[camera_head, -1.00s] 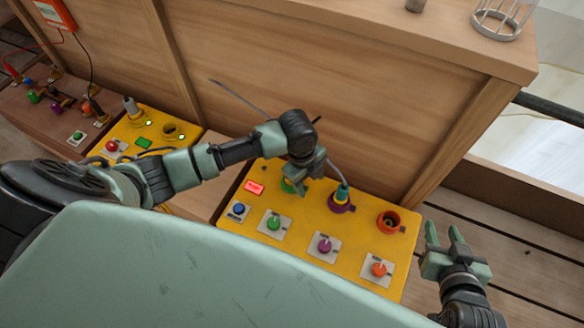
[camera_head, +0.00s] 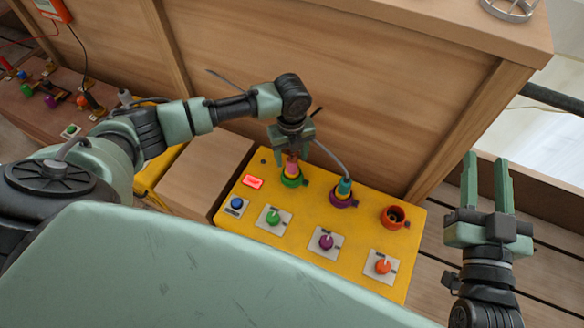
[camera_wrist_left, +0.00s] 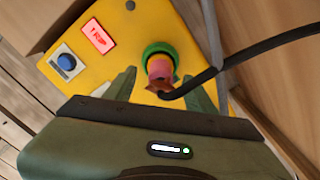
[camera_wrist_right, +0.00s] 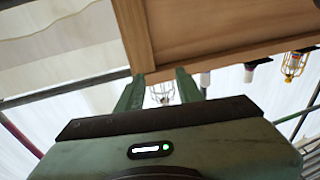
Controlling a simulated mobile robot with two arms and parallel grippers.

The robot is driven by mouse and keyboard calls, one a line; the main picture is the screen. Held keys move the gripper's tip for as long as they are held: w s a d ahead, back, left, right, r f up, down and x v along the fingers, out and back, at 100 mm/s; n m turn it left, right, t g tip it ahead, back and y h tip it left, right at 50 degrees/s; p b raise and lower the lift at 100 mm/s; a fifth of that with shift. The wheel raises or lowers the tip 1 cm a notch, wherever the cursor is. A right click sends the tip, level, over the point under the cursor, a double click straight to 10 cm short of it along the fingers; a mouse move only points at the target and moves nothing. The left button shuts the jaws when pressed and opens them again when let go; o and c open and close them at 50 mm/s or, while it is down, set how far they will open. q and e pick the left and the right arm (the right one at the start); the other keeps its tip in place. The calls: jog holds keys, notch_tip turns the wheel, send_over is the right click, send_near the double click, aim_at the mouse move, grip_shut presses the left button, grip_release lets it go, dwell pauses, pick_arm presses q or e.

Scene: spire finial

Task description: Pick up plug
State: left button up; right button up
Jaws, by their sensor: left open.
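A pink plug (camera_head: 291,166) with a brownish top stands in the green ring socket (camera_head: 292,181) on the yellow panel (camera_head: 300,239). My left gripper (camera_head: 292,148) is open just above it, with a finger on each side of its top. The left wrist view shows the pink plug (camera_wrist_left: 160,70) between the spread fingers, with a black cable across it; contact cannot be told. A teal plug (camera_head: 344,187) with a grey cable sits in the purple socket (camera_head: 343,200). My right gripper (camera_head: 487,165) is open and empty, right of the panel.
An empty orange socket (camera_head: 394,216) is at the panel's right. Switches, a blue button (camera_head: 237,203) and a lit red sign (camera_head: 252,182) are on the panel. A wooden wall (camera_head: 330,90) rises behind. A wooden box (camera_head: 208,168) stands left of the panel.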

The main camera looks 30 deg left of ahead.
aim_at(292, 169)
pick_arm(q)
notch_tip(292, 169, down, 4)
jog(key=shift+r+b, duration=0.1)
jog(key=shift+b, duration=0.7)
jog(key=shift+d, duration=0.1)
grip_shut()
pick_arm(e)
jog(key=s+r+t+y, duration=0.1)
jog(key=s+r+t, duration=0.2)
jog(key=r+t, duration=0.2)
notch_tip(292, 169, up, 4)
jog(key=shift+a+f+y, duration=0.2)
jog(key=shift+f+y, duration=0.05)
jog(key=shift+y, duration=0.15)
